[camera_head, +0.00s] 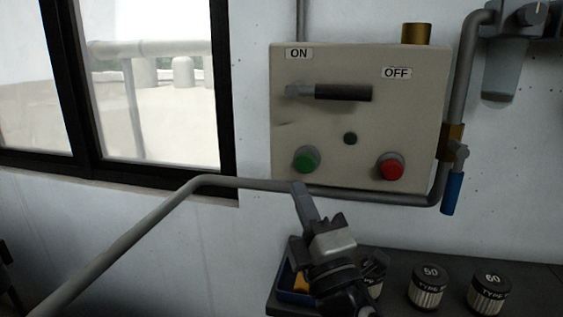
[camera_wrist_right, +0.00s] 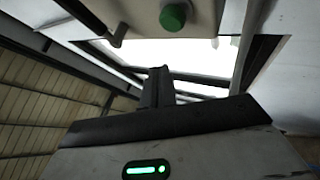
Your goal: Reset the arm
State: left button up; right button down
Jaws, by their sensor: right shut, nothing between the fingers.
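My right gripper (camera_head: 302,193) is shut and empty in the head view, just below the lower left part of the control box (camera_head: 330,130). Its fingers point up toward the box, below the green button (camera_head: 306,160). The gripper's closed fingers also show in the right wrist view (camera_wrist_right: 158,75), with the green button (camera_wrist_right: 173,17) above them. The box carries a dark lever handle (camera_head: 343,93) lying level under the ON label (camera_head: 298,53); the OFF label (camera_head: 396,72) is at its upper right. A red button (camera_head: 390,166) is at the lower right. My left gripper is not in view.
A grey pipe rail (camera_head: 150,226) runs behind the gripper and along the box's underside. A dark shelf (camera_head: 390,262) below holds a blue tray (camera_head: 288,285) and several black-capped filters (camera_head: 429,287). A blue-handled valve (camera_head: 452,192) is at the right. A window (camera_head: 150,80) is at the left.

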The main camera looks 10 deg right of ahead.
jog(key=s+d+f+m+g+h, duration=0.1)
jog(key=s+f+m+g, duration=0.1)
jog(key=f+m, duration=0.35)
jog(key=s+d+f+m+g, duration=0.1)
jog(key=s+f+m+g, duration=0.15)
jog(key=f, duration=0.65)
jog(key=s+d+f+m+g+h, duration=0.1)
jog(key=f+m+g, duration=0.2)
jog(key=f, duration=0.5)
jog(key=s+f+m+g, duration=0.5)
jog(key=s+f+m, duration=0.2)
jog(key=s+f, duration=0.6)
jog(key=shift+d+f+y, duration=0.25)
jog(key=shift+f+y, duration=0.05)
jog(key=shift+f, duration=0.3)
jog(key=shift+s+g, duration=0.1)
jog(key=shift+g, duration=0.15)
